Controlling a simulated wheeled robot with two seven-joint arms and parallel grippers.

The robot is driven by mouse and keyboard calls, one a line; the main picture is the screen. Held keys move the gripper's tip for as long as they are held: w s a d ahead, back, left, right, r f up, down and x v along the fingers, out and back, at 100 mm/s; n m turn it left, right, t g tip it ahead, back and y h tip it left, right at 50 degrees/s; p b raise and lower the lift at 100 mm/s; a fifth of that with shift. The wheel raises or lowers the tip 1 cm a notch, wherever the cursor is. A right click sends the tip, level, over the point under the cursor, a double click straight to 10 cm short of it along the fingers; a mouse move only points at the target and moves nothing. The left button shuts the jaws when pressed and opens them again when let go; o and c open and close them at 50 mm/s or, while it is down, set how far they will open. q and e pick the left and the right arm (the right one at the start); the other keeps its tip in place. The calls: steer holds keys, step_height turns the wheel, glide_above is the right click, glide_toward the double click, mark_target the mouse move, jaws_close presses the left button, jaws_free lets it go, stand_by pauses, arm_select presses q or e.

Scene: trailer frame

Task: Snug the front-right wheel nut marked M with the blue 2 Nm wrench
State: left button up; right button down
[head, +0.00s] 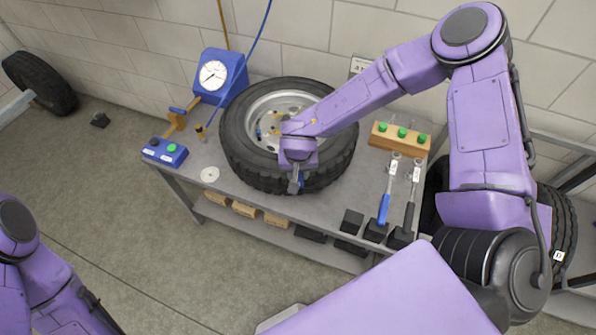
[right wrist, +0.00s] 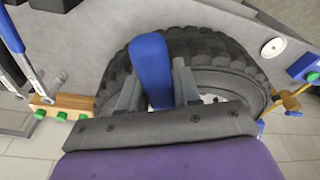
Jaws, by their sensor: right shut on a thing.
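A wrench with a blue handle (head: 384,208) stands at the right of the bench, its handle end in a black holder and a white tag near its head. A black-handled wrench (head: 409,214) stands beside it. My right gripper (head: 296,184) is over the near side of the tyre (head: 240,150) lying on the bench. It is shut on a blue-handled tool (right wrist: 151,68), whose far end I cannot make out. A tyre at the right edge bears a small white tag (head: 558,256) that I cannot read clearly. No wheel nut marked M is readable. My left gripper is out of view.
A blue gauge (head: 215,75) with a hose stands behind the tyre. A blue button box (head: 165,152) and a white disc (head: 210,174) lie at the bench's left. A wooden block with green knobs (head: 400,138) is at the back right. Floor is clear in front.

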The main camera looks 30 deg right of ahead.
steer(key=shift+w+r, duration=0.1)
steer(key=shift+r, duration=0.15)
steer(key=shift+r, duration=2.05)
steer(key=c, duration=1.5)
jaws_free()
jaws_close()
